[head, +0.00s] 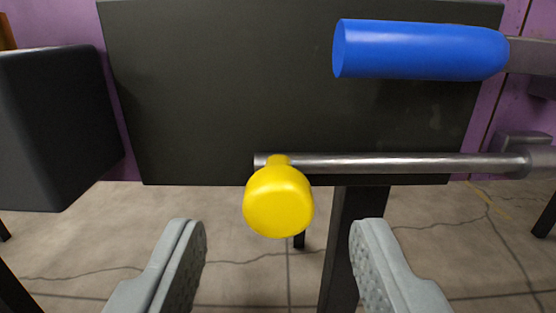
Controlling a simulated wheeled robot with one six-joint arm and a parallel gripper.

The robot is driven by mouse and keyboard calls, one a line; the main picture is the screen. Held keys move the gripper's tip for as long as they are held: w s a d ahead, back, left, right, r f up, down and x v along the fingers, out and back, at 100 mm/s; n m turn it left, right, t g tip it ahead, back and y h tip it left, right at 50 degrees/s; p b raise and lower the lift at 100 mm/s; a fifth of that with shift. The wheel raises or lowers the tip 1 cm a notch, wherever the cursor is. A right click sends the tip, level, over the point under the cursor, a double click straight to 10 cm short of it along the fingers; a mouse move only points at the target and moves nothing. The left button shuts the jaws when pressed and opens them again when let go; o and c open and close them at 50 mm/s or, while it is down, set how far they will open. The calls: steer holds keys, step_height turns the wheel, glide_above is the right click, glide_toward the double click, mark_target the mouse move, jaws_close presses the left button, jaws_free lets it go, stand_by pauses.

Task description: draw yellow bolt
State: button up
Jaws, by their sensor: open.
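The yellow bolt knob (278,202) is in the middle of the head view, a rounded knob pointing towards me. It joins a horizontal metal rod (400,163) near the rod's left end. The rod runs right into a grey holder (541,160). My gripper (278,245) is open and empty. Its two grey fingers stand apart at the bottom, one to the left and one to the right of the knob and lower in the picture. Neither finger appears to touch the knob.
A blue cylindrical handle (420,50) sticks out above the rod at the upper right. A dark panel (230,90) stands behind, on a dark post (352,230). A black block (55,130) is at the left. A purple wall and cracked floor lie beyond.

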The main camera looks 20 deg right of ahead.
steer(key=shift+x, duration=1.45)
jaws_close()
